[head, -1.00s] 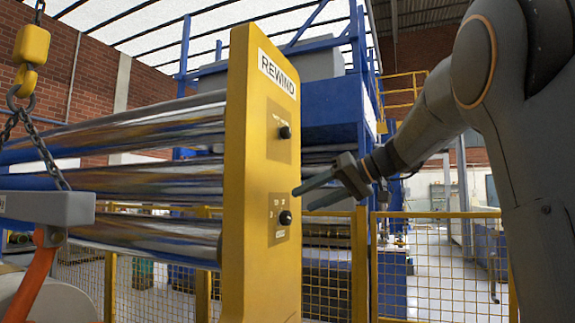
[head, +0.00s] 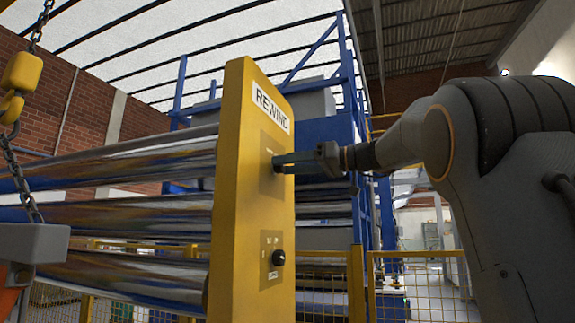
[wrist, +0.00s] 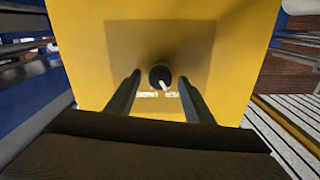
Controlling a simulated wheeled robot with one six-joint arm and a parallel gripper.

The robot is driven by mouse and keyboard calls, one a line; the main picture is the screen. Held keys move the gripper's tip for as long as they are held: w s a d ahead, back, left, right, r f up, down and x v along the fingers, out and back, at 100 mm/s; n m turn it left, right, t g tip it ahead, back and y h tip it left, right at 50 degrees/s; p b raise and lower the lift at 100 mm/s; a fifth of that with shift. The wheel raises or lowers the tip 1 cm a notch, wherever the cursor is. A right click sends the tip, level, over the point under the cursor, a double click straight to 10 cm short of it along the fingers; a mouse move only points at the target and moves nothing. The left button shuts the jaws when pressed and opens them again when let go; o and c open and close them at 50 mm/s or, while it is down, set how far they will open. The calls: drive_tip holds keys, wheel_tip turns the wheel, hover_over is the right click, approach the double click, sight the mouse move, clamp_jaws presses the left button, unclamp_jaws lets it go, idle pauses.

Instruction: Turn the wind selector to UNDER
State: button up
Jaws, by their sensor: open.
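The yellow post marked REWIND (head: 238,215) carries two black knobs on its panel face. The upper knob (wrist: 157,73) is between the two open fingers of my gripper (wrist: 159,80) in the wrist view, with a gap on each side. Its white pointer line slants down and right in that view, toward the right of two small white labels (wrist: 158,94), which are too blurred to read. In the head view my gripper (head: 278,163) reaches the upper plate from the right and largely hides this knob. The lower knob (head: 278,257) is clear, with small labels around it.
Shiny film rollers (head: 120,215) run left from the post. A yellow hook (head: 20,80) on a chain hangs at the far left. A yellow mesh fence (head: 420,285) and a blue frame (head: 345,130) stand behind.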

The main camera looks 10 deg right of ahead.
drive_tip(key=shift+w+a, duration=0.1)
drive_tip(key=shift+a, duration=0.1)
drive_tip(key=shift+c, duration=0.5)
drive_tip(key=c, duration=1)
drive_tip(key=shift+o, duration=0.3)
drive_tip(key=shift+m, duration=0.4)
drive_tip(key=m, duration=0.5)
drive_tip(key=shift+p, duration=0.3)
drive_tip(key=m+p, duration=0.2)
drive_tip(key=m, duration=0.4)
drive_tip(key=shift+w+d+f, duration=0.1)
drive_tip(key=shift+m, duration=0.3)
